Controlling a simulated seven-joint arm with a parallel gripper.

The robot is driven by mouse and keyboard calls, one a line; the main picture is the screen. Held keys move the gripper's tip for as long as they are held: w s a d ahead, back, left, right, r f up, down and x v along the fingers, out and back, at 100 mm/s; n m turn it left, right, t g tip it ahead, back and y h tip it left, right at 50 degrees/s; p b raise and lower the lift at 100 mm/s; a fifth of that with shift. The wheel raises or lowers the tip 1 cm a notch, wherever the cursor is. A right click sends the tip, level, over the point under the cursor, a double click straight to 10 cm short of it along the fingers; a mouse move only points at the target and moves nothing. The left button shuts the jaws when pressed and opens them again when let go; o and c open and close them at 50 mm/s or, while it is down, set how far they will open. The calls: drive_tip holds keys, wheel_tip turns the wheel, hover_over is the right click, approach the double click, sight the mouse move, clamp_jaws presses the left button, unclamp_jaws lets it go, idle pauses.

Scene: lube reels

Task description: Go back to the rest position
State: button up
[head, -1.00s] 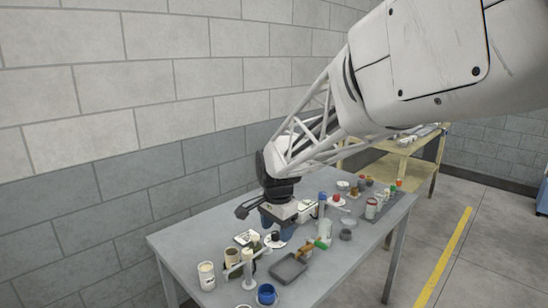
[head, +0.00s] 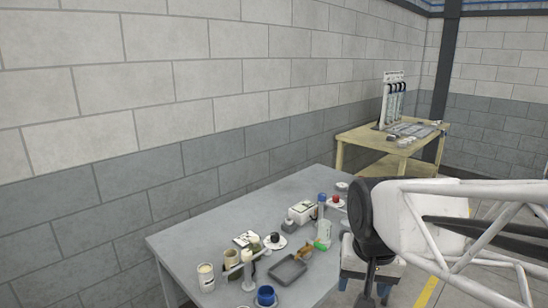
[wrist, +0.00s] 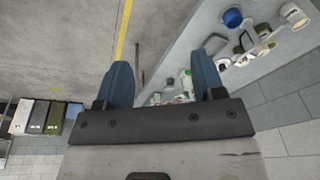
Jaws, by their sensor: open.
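My gripper (head: 372,296) is at the lower right of the head view, in front of the right part of the grey table (head: 185,245). Its blue fingers point down. In the wrist view my gripper (wrist: 160,85) shows two blue fingers spread wide apart with nothing between them. The table (wrist: 185,50) shows beyond and to the right of the fingers there. My arm hides the right end of the table in the head view.
The table holds a blue mug (head: 266,295), a dark grey tray (head: 288,270), a white boxy device (head: 301,212), a white-lidded jar (head: 206,277) and several small items. A wooden table (head: 360,138) with a rack (head: 392,98) stands behind. A yellow line (head: 428,290) marks the floor.

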drive_tip(key=s+d+f+n, duration=0.1)
drive_tip(key=s+d+n, duration=0.1)
drive_tip(key=s, duration=0.5)
drive_tip(key=shift+s+d+f, duration=0.3)
